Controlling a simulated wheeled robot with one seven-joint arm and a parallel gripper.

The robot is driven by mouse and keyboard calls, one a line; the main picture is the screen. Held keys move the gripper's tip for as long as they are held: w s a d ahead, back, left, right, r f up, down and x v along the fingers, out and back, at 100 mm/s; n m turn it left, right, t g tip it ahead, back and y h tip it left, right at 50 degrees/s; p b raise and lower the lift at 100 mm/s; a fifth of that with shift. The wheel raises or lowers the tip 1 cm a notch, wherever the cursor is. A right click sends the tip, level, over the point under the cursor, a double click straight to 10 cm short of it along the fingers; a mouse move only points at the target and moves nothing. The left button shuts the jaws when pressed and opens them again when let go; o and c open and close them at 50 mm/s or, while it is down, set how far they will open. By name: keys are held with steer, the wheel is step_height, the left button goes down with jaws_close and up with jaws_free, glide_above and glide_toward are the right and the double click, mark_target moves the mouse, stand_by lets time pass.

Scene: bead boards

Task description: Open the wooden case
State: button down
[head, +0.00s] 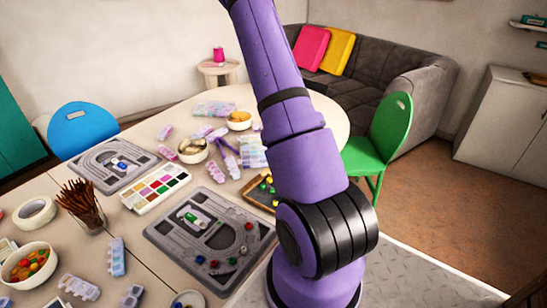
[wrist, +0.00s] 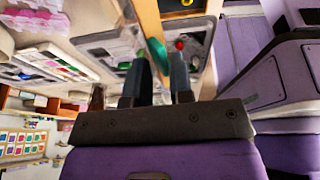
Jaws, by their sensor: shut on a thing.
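A wood-rimmed case (head: 250,197) with a dark inside and green and yellow pieces stands on the table in the head view, partly hidden behind my arm. I cannot tell its lid from its body. In the wrist view, a wooden edge (wrist: 149,18) runs just beyond my gripper (wrist: 160,72). My gripper's two dark fingers stand a little apart, with a green piece (wrist: 157,52) showing between their tips. They look shut on it, but I cannot tell whether it belongs to the case. My gripper is hidden in the head view.
A grey bead board (head: 165,237) lies left of my arm, and another (head: 88,178) lies farther left. A paint set (head: 156,187), a cup of sticks (head: 80,203) and bead bowls crowd the table. A green chair (head: 388,135) stands at the right, with open floor beyond.

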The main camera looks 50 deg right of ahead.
steer(key=shift+w+a, duration=0.1)
steer(key=shift+w+g, duration=0.2)
steer(key=shift+g, duration=0.1)
steer(key=shift+w+r+g, duration=0.3)
steer(key=shift+w, duration=0.25)
steer(key=shift+w+r+g, duration=0.1)
steer(key=shift+w+g, duration=0.3)
steer(key=shift+w+r, duration=0.35)
steer(key=shift+w, duration=0.05)
steer(key=shift+w+f+g, duration=0.1)
steer(key=shift+w+g, duration=0.05)
steer(key=shift+g, duration=0.15)
